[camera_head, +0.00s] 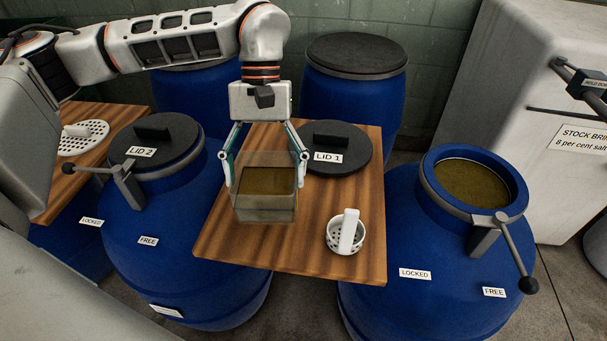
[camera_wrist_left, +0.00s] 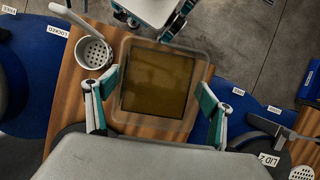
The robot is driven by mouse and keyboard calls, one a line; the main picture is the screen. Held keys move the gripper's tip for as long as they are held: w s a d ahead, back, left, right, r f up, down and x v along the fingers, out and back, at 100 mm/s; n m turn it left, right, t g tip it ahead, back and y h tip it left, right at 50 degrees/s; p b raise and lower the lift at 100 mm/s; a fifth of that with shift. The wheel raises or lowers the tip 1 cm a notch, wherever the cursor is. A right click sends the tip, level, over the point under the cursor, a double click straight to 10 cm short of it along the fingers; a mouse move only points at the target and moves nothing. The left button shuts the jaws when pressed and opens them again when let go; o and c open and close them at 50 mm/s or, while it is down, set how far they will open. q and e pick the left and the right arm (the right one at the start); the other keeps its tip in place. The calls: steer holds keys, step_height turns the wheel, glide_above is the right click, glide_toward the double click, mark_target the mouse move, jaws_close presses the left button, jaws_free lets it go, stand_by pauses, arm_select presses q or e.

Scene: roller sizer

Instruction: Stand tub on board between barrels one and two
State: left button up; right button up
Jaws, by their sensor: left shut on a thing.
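A clear, square-sided tub (camera_head: 265,211) holding brown liquid is upright between the fingers of my left gripper (camera_head: 267,170), which is shut on its sides. The tub also shows in the left wrist view (camera_wrist_left: 160,122). It is over the wooden board (camera_head: 340,272), near its left edge; I cannot tell whether its base touches. The board spans between the left blue barrel (camera_head: 150,215), closed by lid 2 (camera_head: 155,136), and the open right barrel (camera_head: 440,250), filled with brownish liquid. A white and teal part at the top of the left wrist view looks like my right gripper (camera_wrist_left: 155,15), partly cut off.
Dark lid 1 (camera_head: 330,155) lies on the board behind and right of the tub. A white perforated cup (camera_head: 345,235) stands at the board's front right. More blue barrels (camera_head: 352,100) stand behind. Clamp handles (camera_head: 505,240) stick up from the front barrels.

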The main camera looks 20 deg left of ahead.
arm_select(q)
steer(key=shift+w+a+r+n+h, duration=0.1)
steer(key=shift+n+h, duration=0.15)
steer(key=shift+n, duration=0.25)
steer(key=shift+w+a+r+n+h, duration=0.1)
steer(key=shift+n+h, duration=0.15)
steer(key=shift+n, duration=0.25)
steer(key=n, duration=0.1)
steer(key=r+n+t+h, duration=0.1)
steer(key=n, duration=0.1)
steer(key=shift+d+n, duration=0.1)
steer(key=shift+n, duration=0.2)
steer(key=n, duration=0.1)
steer(key=n+t, duration=0.1)
steer(key=n, duration=0.1)
steer(key=shift+d+r+h, duration=0.1)
steer(key=shift+r+h, duration=0.2)
steer(key=shift+r, duration=0.1)
step_height(320, 180, up, 9)
steer(key=m+t+y, duration=0.1)
steer(key=m+y, duration=0.8)
steer(key=m, duration=1.9)
steer(key=shift+h, duration=0.3)
step_height(320, 180, down, 19)
steer(key=shift+f, duration=0.1)
steer(key=o, duration=2.1)
